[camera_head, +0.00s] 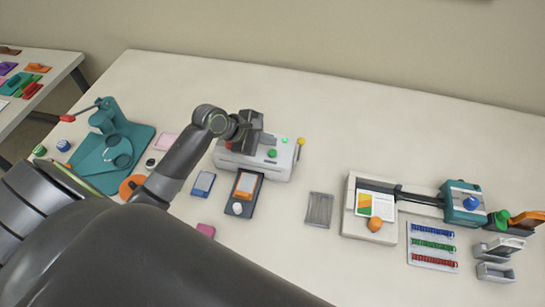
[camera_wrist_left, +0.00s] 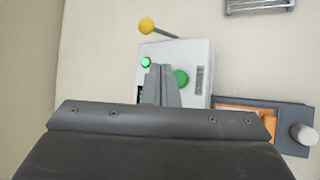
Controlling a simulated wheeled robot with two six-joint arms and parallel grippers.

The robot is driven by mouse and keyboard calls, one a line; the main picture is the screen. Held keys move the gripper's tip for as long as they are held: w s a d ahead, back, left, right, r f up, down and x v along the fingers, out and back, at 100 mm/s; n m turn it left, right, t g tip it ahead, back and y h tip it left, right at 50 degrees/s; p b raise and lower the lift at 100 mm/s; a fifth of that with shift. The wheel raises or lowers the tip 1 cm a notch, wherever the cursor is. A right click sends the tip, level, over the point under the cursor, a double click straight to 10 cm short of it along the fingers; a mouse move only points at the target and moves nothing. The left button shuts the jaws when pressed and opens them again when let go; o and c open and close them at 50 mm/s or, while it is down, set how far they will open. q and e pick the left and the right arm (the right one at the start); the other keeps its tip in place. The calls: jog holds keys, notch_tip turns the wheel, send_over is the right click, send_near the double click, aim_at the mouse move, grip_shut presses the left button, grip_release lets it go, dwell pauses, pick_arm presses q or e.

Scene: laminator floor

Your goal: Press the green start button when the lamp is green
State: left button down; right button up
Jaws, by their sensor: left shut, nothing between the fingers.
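The white laminator (camera_head: 250,166) stands at the table's middle, with a green start button (camera_head: 272,153) on its top. A small lamp (camera_head: 285,140) behind the button glows green. My left gripper (camera_head: 250,146) is over the laminator, just left of the button, and its fingers are shut and empty. In the left wrist view the shut fingertips (camera_wrist_left: 160,70) lie between the lit lamp (camera_wrist_left: 146,62) and the button (camera_wrist_left: 180,77). They partly cover the button's edge. I cannot tell how high they are above the top. My right gripper is not in view.
A lever with a yellow knob (camera_head: 301,141) rises at the laminator's right end. A dark tray (camera_head: 242,190) with an orange piece sits in front. A teal press (camera_head: 115,150) stands left, and a trimmer-like device (camera_head: 400,200) right.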

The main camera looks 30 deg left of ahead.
aim_at(272, 153)
pick_arm(q)
jog(key=shift+f, duration=0.85)
dwell(1.4)
jog(key=shift+f, duration=0.4)
